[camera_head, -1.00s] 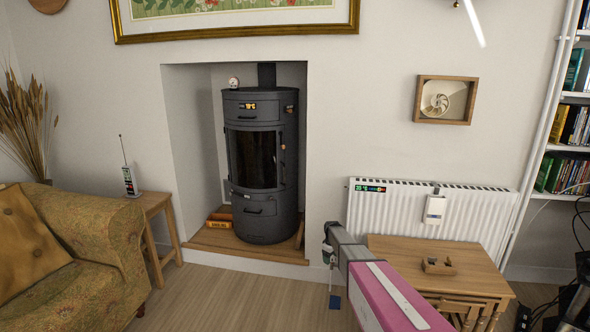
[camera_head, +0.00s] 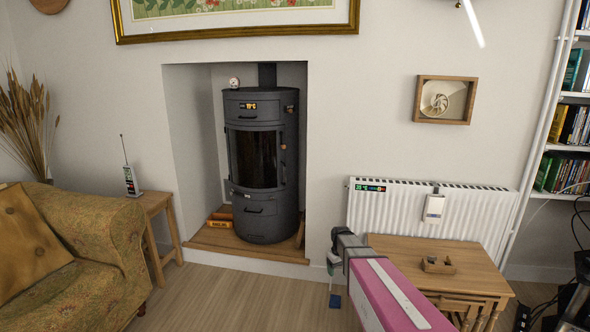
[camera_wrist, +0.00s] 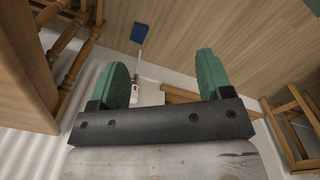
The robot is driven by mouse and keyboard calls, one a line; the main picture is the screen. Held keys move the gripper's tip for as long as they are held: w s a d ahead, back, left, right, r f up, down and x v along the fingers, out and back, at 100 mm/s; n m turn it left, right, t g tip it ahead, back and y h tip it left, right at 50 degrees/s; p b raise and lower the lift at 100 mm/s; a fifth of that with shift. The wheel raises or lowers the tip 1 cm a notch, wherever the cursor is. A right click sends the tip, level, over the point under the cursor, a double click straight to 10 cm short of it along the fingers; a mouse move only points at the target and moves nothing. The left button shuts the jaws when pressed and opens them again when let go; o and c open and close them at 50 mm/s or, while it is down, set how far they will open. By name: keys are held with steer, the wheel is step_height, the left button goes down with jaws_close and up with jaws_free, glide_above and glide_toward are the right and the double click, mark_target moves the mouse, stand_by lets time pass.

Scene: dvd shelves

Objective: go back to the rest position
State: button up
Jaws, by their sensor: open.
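My gripper (camera_wrist: 162,75) shows in the wrist view with its two green fingers spread apart and nothing between them. In the head view, my gripper (camera_head: 333,268) is small and partly hidden by my arm. It hangs low in front of the wall, between the stove and the small wooden table. A small blue object lies on the floor near it, seen in the head view (camera_head: 336,301) and in the wrist view (camera_wrist: 139,33).
A wooden table (camera_head: 400,249) stands close to the right of my arm, below a white radiator (camera_head: 480,215). A black stove (camera_head: 262,165) is in the alcove. An armchair (camera_head: 95,235) and side table (camera_head: 150,204) are at left. The floor (camera_head: 240,300) between is clear.

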steer(key=s+r+m, duration=0.2)
steer(key=s+r, duration=0.2)
steer(key=s, duration=0.7)
steer(key=s+r+m, duration=0.2)
steer(key=s+r, duration=0.3)
steer(key=s, duration=0.5)
steer(key=shift+s+m, duration=0.35)
steer(key=shift+m, duration=0.05)
